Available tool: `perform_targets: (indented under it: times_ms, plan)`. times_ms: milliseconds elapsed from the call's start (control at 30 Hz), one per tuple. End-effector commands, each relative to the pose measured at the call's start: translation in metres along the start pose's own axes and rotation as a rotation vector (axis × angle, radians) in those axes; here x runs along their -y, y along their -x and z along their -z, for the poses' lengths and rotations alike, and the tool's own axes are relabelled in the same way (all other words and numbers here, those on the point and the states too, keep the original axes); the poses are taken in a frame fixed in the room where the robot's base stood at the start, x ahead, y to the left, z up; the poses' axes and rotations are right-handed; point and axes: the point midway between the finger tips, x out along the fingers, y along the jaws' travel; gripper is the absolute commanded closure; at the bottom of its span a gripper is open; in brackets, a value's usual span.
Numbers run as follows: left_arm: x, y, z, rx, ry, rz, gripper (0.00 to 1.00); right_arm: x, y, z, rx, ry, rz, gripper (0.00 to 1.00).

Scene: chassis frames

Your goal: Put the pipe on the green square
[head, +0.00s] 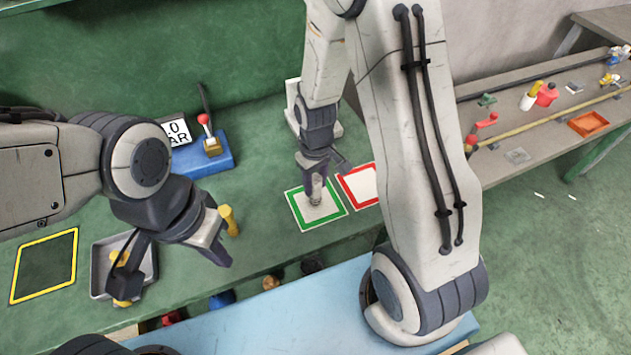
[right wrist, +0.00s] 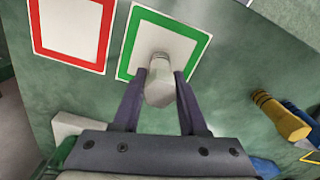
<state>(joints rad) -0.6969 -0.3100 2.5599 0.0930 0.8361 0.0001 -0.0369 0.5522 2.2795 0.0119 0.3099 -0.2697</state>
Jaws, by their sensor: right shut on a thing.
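The pipe is a short grey piece (right wrist: 160,82) between the fingers of my right gripper (right wrist: 160,95) in the right wrist view. In the head view my right gripper (head: 315,190) is shut on the pipe (head: 316,199), over the white middle of the green square (head: 297,212). The pipe appears upright there; I cannot tell whether its lower end touches the square. The green square also shows in the right wrist view (right wrist: 131,40). My left gripper (head: 222,255) is near a yellow piece at the left; its fingers overlap, so its opening is unclear.
A red-bordered square (head: 345,185) lies right beside the green one. A yellow piece (head: 229,220) stands by my left gripper. A grey tray (head: 98,265) with yellow pieces, a yellow-outlined square (head: 43,240) and a blue block (head: 205,160) are further left.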

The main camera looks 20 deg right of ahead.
Motion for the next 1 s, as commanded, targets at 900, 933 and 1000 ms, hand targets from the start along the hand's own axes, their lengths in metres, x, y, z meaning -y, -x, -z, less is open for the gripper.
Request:
perform_targets:
  times_ms: [900,933,1000]
  plan:
    - [0.000,-0.006,0.000,0.000,0.000,0.000,1.00,-0.001,0.065,0.002,-0.008,0.001,-0.002,0.28]
    - [0.001,-0.007,0.000,0.000,0.000,0.000,1.00,-0.001,0.071,0.002,-0.007,0.001,-0.002,0.28]
    - [0.001,-0.008,-0.001,0.000,0.000,0.000,1.00,-0.001,0.086,0.002,-0.007,0.000,-0.002,0.28]
